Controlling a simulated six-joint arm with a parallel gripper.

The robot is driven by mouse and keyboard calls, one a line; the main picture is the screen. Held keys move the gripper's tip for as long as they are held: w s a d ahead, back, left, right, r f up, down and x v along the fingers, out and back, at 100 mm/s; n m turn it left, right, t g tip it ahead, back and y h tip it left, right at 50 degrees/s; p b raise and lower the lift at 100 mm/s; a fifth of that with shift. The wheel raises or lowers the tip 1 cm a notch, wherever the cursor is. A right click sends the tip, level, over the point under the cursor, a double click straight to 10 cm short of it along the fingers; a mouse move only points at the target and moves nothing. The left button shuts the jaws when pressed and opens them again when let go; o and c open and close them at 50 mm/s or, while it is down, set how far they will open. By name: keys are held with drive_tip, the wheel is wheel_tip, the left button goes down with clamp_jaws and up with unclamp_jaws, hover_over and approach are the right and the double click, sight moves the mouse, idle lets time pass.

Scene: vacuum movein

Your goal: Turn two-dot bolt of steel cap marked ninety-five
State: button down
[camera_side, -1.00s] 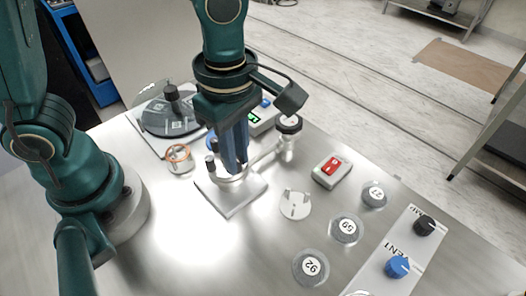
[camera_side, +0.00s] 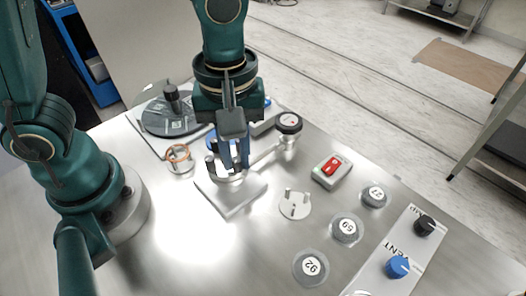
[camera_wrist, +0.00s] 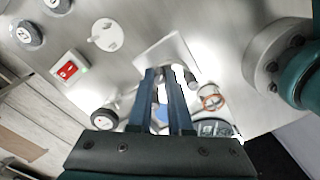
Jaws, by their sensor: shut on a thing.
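My gripper (camera_side: 236,164) points down over a small steel fitting (camera_side: 222,176) on a square metal base plate (camera_side: 232,203). Its blue fingers are close together, shut on a part of the fitting that they mostly hide; I take it to be a bolt. The fingertips (camera_wrist: 160,73) also show over the plate in the wrist view. A dark upright bolt (camera_side: 210,162) stands left of the fingers, apart from them. I cannot make out its dots or a ninety-five mark on the fitting.
A pipe runs right from the fitting to a round gauge (camera_side: 289,122). A copper-ringed glass jar (camera_side: 178,158) stands left. Right are a red switch box (camera_side: 332,171), a white disc (camera_side: 295,205), several numbered caps (camera_side: 346,229) and a knob panel (camera_side: 398,268).

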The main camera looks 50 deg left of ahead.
sight(236, 159)
drive_tip(key=shift+m, duration=0.8)
drive_tip(key=c, duration=0.8)
unclamp_jaws()
drive_tip(key=shift+c, duration=0.2)
drive_tip(key=shift+r, duration=0.15)
drive_tip(key=shift+r, duration=2.45)
